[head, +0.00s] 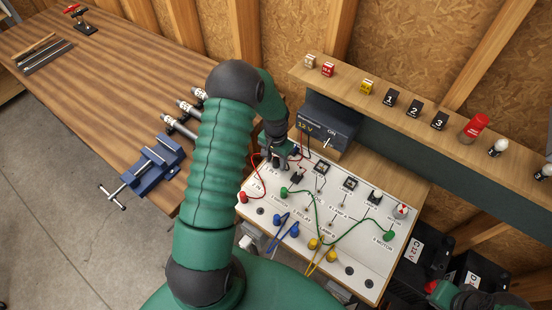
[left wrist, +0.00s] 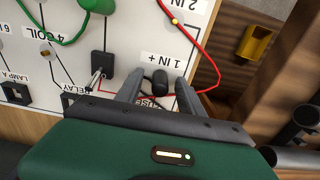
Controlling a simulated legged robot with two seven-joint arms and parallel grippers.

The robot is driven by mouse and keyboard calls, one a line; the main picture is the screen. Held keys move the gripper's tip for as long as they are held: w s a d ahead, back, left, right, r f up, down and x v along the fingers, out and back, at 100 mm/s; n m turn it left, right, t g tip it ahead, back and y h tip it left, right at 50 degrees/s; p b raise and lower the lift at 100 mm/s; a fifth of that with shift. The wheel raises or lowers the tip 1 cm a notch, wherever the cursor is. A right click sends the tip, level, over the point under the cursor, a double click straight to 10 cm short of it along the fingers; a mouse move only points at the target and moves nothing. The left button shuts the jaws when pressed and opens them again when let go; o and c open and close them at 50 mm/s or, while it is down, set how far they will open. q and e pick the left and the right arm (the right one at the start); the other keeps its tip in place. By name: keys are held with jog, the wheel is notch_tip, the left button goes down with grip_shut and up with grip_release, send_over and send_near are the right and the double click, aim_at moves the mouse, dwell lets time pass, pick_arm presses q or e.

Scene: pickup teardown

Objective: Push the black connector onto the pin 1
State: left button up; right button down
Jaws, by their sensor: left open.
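The white circuit board (head: 335,247) lies on the bench below the power supply. My left gripper (head: 280,162) is over its upper left corner, and the arm hides part of that edge. In the left wrist view, the open fingers of my left gripper (left wrist: 159,92) stand on either side of a black connector (left wrist: 160,78). The connector is beside the printed label "1 IN +" (left wrist: 162,60). Pin 1 itself is hidden, so I cannot tell whether the connector sits on it.
The power supply (head: 326,125) reads 12 V and stands just behind the board. A red lead (left wrist: 214,62) curves close by the fingers. A black switch (left wrist: 102,65) is on the other side. Green, blue and yellow leads cross the board. A blue vise (head: 155,167) is at left.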

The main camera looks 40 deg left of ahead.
aim_at(276, 158)
pick_arm(q)
notch_tip(276, 158, up, 17)
jog(key=b, duration=0.2)
jog(key=s+d+f+t, duration=0.1)
jog(key=s+d, duration=0.4)
jog(key=d, duration=0.4)
jog(key=s+d+f+m+t, duration=0.1)
jog(key=s+d, duration=0.5)
jog(key=d, duration=0.4)
jog(key=shift+s+f+t, duration=0.2)
jog(key=shift+f+t, duration=0.1)
